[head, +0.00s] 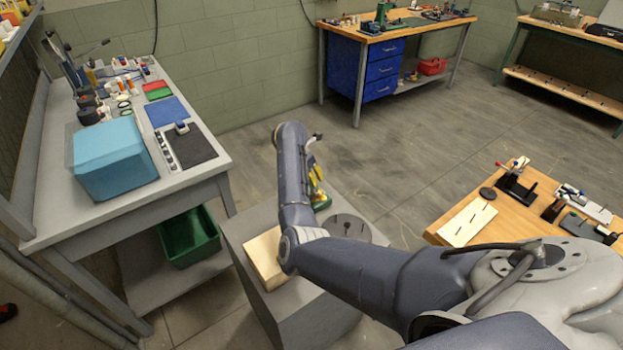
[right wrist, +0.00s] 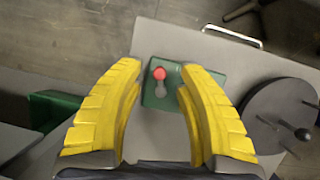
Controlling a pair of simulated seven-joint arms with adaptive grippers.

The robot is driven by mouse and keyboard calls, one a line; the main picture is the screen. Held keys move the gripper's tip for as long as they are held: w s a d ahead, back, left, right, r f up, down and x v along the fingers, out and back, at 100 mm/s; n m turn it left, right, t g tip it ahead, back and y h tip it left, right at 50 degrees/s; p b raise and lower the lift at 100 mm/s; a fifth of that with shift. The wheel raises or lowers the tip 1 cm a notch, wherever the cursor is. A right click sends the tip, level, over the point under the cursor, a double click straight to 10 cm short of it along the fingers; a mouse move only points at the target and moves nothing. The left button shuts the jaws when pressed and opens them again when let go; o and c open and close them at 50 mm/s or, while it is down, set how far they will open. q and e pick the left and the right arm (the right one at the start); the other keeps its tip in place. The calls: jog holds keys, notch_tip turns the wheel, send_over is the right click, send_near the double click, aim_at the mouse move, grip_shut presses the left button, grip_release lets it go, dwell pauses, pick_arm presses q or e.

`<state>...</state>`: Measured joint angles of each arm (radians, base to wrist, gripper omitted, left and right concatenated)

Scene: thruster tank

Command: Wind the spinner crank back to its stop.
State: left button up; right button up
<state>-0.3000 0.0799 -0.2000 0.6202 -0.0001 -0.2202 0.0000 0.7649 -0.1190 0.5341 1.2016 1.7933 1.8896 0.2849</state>
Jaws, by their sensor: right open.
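A green base (right wrist: 180,72) with a red round knob (right wrist: 159,73) and a short grey arm sits on the grey stand; it looks like the spinner crank. In the head view the green base (head: 322,204) is mostly hidden by my right arm. My right gripper (right wrist: 160,77) is open, its yellow fingers apart on either side of the red knob in the picture. I see no contact, and the height gap is unclear. In the head view the right gripper (head: 316,184) is above the green base. My left gripper is not in view.
A dark round disc (right wrist: 263,112) with a black ball-ended pin stands beside the green base. A pale block (head: 262,262) is on the stand's left, partly behind my arm. A workbench (head: 212,165) with a blue box (head: 112,160) is left; a wooden table (head: 515,180) is right.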

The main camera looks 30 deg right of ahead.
jog(key=shift+x, duration=0.95)
grip_shut()
